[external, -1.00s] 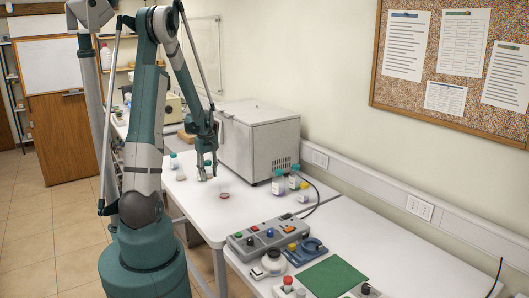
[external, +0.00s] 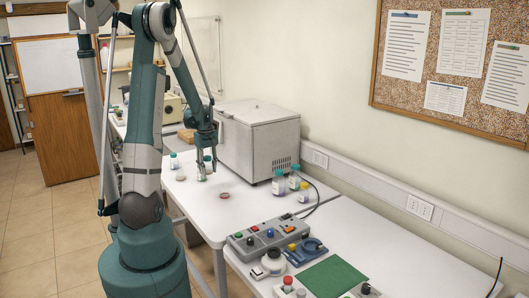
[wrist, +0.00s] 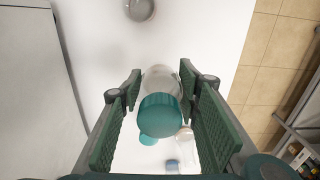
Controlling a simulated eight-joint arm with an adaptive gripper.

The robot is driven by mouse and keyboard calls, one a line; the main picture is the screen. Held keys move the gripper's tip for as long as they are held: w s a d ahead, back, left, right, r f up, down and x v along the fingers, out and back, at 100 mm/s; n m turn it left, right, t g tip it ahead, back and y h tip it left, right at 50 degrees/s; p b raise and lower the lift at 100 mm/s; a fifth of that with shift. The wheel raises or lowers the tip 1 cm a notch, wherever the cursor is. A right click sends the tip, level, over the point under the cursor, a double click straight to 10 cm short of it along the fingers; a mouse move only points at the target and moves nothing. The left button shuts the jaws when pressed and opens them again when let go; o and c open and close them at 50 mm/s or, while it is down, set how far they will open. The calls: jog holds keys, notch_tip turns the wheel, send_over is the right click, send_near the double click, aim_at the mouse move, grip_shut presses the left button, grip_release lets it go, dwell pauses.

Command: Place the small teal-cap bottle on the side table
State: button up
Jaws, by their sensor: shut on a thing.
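My gripper (wrist: 160,100) is shut on a small clear bottle with a teal cap (wrist: 160,116). The cap sits between the two green ridged finger pads, with the pale bottle body (wrist: 161,80) beyond it. In the external view my gripper (external: 202,175) is low over the white table (external: 235,222), in front of the grey box. The held bottle is small and partly hidden there, and I cannot tell whether it still touches the table. Another teal-cap bottle (external: 174,161) stands just left of my gripper.
A round dish (external: 224,195) lies in front of my gripper. Several bottles (external: 279,184) stand by the grey box (external: 258,140). The nearer white table (external: 400,245) holds a control panel (external: 268,236) and a green mat (external: 334,276); its right part is clear.

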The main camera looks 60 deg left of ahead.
dwell(0.4)
jog(key=w+d+m, duration=0.6)
jog(key=w+d, duration=1.7)
jog(key=d, duration=0.3)
jog(key=m+b, duration=0.2)
jog(key=m, duration=0.8)
send_over(379, 249)
jog(key=shift+r, duration=0.15)
jog(key=shift+f, duration=3.15)
